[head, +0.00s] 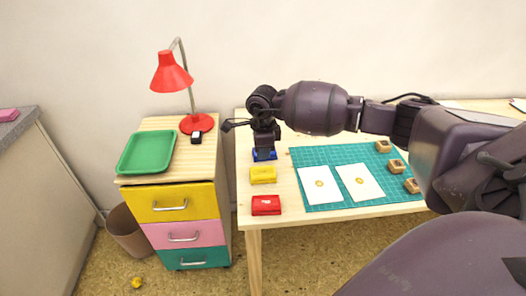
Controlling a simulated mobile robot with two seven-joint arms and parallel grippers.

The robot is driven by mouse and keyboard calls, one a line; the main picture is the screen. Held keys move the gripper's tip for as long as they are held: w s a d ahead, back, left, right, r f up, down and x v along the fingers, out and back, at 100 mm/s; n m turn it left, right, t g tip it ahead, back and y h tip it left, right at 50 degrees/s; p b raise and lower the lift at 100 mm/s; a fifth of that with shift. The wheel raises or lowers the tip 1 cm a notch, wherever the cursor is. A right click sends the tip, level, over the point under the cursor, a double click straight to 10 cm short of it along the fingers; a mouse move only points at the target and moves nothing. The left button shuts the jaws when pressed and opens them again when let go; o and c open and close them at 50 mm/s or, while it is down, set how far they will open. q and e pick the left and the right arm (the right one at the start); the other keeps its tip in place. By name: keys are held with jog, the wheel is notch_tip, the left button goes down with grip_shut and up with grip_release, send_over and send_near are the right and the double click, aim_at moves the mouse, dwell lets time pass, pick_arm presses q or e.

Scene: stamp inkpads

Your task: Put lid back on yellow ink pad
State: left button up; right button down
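The yellow ink pad (263,175) sits near the left edge of the wooden table, between a blue ink pad (264,156) behind it and a red ink pad (266,205) in front. I cannot tell whether a separate yellow lid lies on or beside it. My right gripper (264,148) points down at the blue pad, just behind the yellow one. Its fingertips are too small and dark to show whether they are open or touch the blue pad. My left gripper is not in view.
A green cutting mat (317,155) holds two white sheets (320,194) and several wooden stamps (384,146). Left of the table stands a drawer cabinet (180,205) with a red lamp (171,75) and green tray (146,152). A small yellow object (137,283) lies on the floor.

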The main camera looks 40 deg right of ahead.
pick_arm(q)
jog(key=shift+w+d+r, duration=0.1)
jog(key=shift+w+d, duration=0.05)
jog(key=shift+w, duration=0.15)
pick_arm(e)
jog(key=shift+f, duration=0.1)
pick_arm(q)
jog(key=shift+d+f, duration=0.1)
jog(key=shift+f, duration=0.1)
pick_arm(e)
jog(key=shift+f, duration=0.35)
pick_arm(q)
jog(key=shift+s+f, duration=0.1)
pick_arm(e)
jog(key=shift+f, duration=0.1)
jog(key=shift+f+b, duration=0.4)
jog(key=shift+f, duration=0.15)
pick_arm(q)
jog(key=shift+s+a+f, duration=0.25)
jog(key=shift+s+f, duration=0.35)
pick_arm(e)
jog(key=shift+f, duration=0.1)
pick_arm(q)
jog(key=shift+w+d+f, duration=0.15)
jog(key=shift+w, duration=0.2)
pick_arm(e)
jog(key=shift+f, duration=0.5)
